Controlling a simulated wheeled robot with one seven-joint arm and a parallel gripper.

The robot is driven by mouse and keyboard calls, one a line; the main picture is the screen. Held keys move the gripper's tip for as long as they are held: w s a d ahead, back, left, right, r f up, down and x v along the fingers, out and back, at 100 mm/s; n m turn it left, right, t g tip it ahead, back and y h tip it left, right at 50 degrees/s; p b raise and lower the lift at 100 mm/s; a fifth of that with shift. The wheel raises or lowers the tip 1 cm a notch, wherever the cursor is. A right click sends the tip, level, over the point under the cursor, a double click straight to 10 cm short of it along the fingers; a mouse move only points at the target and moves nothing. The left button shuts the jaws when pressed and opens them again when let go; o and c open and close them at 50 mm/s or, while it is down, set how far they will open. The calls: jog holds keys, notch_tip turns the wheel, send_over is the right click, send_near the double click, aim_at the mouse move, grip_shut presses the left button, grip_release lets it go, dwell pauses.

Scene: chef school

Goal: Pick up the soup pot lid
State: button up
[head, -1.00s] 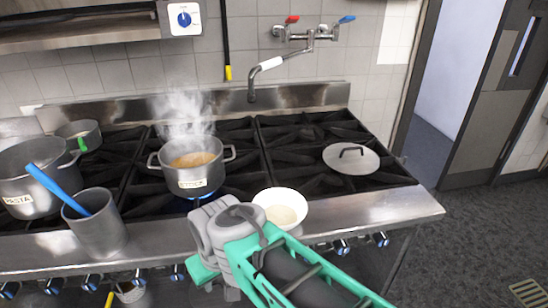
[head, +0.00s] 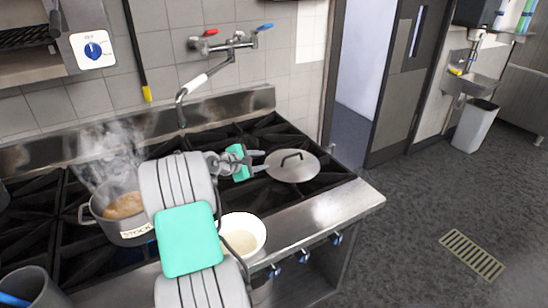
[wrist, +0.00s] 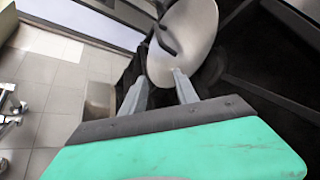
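The soup pot lid (head: 302,169) is a round grey metal disc with a dark arched handle. It lies on the stove grates at the right end of the range. My gripper (head: 258,162) is at the lid's left side with its fingers pointing toward it. In the wrist view, the two fingers of my gripper (wrist: 160,82) are apart with nothing between them. The lid (wrist: 188,45) is just beyond the fingertips, its handle (wrist: 164,36) up and to the left of them. I cannot tell whether a fingertip touches the rim.
A steaming pot labelled STOCK (head: 122,212) stands on the left burner. A faucet (head: 215,75) hangs on the wall behind. The floor right of the stove is mostly clear.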

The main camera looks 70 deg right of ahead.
aim_at(290, 156)
jog(key=s+d, duration=0.1)
jog(key=s, duration=0.1)
jog(key=s+d+g, duration=0.2)
jog(key=s, duration=0.1)
jog(key=shift+s+d+n, duration=0.3)
jog(key=shift+d+n, duration=0.05)
jog(key=shift+n, duration=0.05)
jog(key=p+x, duration=0.2)
jog(key=x, duration=0.5)
jog(key=shift+s+d+r, duration=0.1)
jog(key=shift+s+d, duration=0.1)
jog(key=shift+h, duration=0.3)
jog(key=shift+a, duration=0.1)
jog(key=shift+c, duration=0.4)
grip_shut()
